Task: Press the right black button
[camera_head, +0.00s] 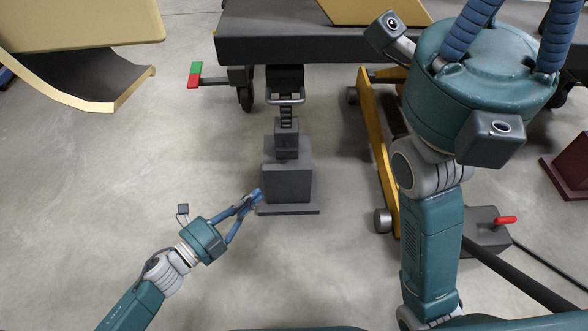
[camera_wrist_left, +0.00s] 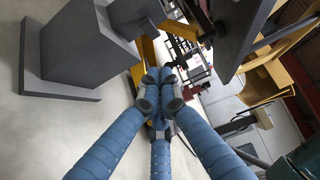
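I cannot make out a black button in either view. My left gripper (camera_head: 254,200) is shut and empty in the head view, with its blue fingers together beside the lower left of a grey stepped pedestal (camera_head: 287,184). In the left wrist view, the fingertips (camera_wrist_left: 160,92) meet in the middle, and the grey pedestal (camera_wrist_left: 85,45) is at upper left. My right gripper (camera_head: 510,28) is large and close at the upper right of the head view. Its blue fingers run out of the top edge, so their tips are hidden.
A dark table-like slab (camera_head: 290,48) spans the top, with a red and green block (camera_head: 194,75) by its left end. A yellow frame (camera_head: 376,150) stands right of the pedestal. A grey base with a red lever (camera_head: 506,220) is lower right.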

